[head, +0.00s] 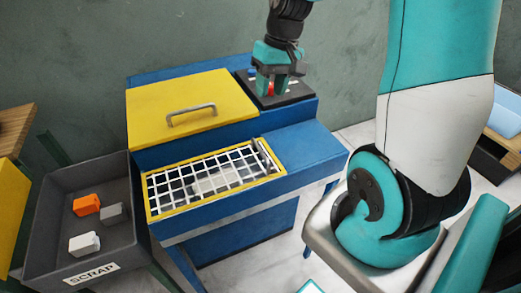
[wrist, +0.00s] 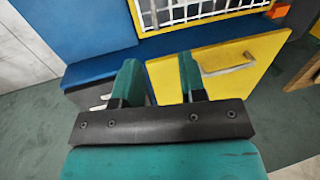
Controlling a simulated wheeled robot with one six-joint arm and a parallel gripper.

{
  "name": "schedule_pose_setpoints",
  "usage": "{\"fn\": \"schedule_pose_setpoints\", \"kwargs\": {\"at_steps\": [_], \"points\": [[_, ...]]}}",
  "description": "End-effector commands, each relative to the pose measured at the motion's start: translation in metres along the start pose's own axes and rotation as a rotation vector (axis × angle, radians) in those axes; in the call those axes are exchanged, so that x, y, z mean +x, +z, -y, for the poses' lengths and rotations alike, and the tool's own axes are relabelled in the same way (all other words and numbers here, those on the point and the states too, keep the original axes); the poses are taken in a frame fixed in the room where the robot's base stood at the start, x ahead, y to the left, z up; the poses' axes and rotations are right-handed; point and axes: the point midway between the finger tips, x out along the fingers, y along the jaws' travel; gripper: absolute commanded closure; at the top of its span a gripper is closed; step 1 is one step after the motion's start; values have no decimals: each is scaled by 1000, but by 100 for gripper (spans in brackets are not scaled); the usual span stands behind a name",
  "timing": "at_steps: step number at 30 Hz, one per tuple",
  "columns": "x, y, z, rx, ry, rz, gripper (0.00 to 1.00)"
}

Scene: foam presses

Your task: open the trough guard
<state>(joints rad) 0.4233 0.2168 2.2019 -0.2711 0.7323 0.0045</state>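The trough guard (head: 212,180) is a white wire mesh in a yellow frame. It lies flat over the trough at the front of the blue press, with a small metal bar (head: 266,158) at its right end. Pale shapes show under the mesh. Part of the guard (wrist: 190,12) also shows at the top of the wrist view. My gripper (head: 270,92) is above the dark panel at the back right of the press, behind and apart from the guard. In the wrist view my gripper (wrist: 158,82) has its fingers spread with nothing seen held between them.
A yellow lid (head: 190,95) with a metal handle (head: 191,115) is shut behind the guard. A red part (head: 271,88) shows by my fingers on the dark panel (head: 295,94). A grey scrap bin (head: 50,235) holds several blocks. The blue top (head: 305,150) right of the guard is clear.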

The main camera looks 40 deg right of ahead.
Motion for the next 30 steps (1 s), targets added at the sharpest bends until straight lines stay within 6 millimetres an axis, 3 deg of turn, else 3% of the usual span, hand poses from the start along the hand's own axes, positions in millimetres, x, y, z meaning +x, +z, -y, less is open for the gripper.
{"fn": "schedule_pose_setpoints", "kwargs": {"at_steps": [3,8,21,30], "points": [[10,-5,-15,41,5,3,62],[33,-4,-14,39,6,6,62],[133,-4,-13,35,6,7,62],[173,-4,-13,35,6,3,62]]}}
